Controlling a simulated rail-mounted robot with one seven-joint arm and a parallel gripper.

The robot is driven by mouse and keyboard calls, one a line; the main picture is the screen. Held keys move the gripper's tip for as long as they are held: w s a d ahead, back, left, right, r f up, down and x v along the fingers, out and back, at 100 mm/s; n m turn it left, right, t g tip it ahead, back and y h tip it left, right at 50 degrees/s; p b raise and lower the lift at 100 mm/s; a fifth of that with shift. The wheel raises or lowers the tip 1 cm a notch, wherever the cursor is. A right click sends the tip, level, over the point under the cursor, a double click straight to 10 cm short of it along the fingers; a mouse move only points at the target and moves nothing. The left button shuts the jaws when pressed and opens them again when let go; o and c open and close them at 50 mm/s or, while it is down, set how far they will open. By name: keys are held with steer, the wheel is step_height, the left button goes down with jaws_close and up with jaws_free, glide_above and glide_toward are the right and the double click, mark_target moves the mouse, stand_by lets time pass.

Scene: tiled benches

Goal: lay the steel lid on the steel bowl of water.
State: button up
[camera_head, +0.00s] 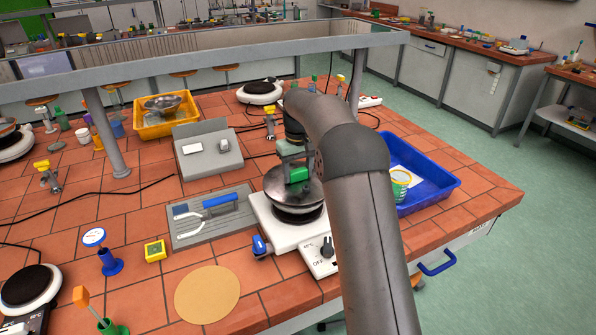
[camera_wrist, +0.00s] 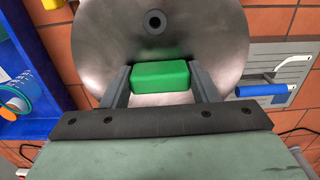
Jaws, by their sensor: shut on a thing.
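My gripper (camera_wrist: 162,82) is shut on the green block-shaped handle (camera_wrist: 160,76) of the steel lid (camera_wrist: 215,50). In the wrist view the lid is a wide grey disc with a small dark round fitting. In the head view the lid (camera_head: 275,183) is held over the white hotplate (camera_head: 270,215), partly hidden by my arm. A dark rounded shape shows just under the lid; I cannot tell how much of it is a bowl or the plate's top, or whether the lid touches it. No water is visible. Another steel dish (camera_head: 163,102) lies in the yellow tray.
The yellow tray (camera_head: 152,130) stands at the back left. A blue tray (camera_head: 440,185) with a cup (camera_head: 400,181) is right of my arm. A grey board (camera_head: 190,238) with a blue-handled tool lies left of the hotplate. A cork disc (camera_head: 207,293) lies in front.

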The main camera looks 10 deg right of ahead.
steer(key=shift+f, duration=0.6)
stand_by(0.3)
steer(key=o, duration=1.1)
steer(key=shift+r, duration=0.1)
step_height(320, 180, up, 17)
steer(key=shift+r, duration=0.1)
